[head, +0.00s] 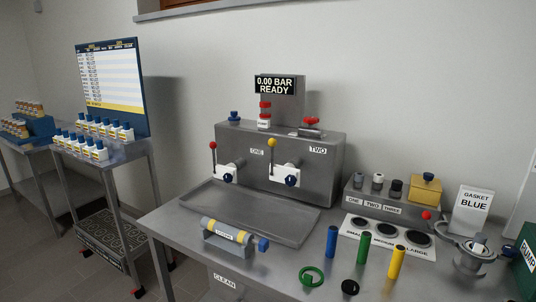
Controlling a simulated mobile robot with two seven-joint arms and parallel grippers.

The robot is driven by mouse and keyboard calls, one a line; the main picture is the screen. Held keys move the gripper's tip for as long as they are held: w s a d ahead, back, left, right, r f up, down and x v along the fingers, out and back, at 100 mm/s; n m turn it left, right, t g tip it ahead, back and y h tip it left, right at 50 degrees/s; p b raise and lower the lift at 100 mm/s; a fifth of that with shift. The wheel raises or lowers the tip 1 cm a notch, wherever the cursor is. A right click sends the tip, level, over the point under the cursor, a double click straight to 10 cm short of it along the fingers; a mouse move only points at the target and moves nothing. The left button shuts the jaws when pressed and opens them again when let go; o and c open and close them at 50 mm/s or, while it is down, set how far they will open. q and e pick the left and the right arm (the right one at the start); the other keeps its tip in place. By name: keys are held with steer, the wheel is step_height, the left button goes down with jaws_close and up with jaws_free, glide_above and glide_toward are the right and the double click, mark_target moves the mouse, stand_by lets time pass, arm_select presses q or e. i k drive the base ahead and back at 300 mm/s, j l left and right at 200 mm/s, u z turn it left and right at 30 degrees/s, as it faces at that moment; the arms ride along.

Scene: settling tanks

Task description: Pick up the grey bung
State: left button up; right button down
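A grey steel block (350,196) labelled ONE, TWO, THREE stands at the right of the bench. Several small stopper-like pieces are in a row on its top. The left one (360,181) looks grey, the middle one (377,182) is pale grey or white, and the right one (396,189) is dark, nearly black. They are too small to tell for sure which is the grey bung. Neither of my grippers shows in the head view.
A yellow box (426,189) sits at the block's right end. A mat (372,237) with black discs lies in front. Blue (331,242), green (363,248) and yellow (396,263) cylinders stand nearer. A green ring (311,277) and a clamp fitting (474,256) are close by.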

mark_target(481, 237)
steer(key=z, duration=1.4)
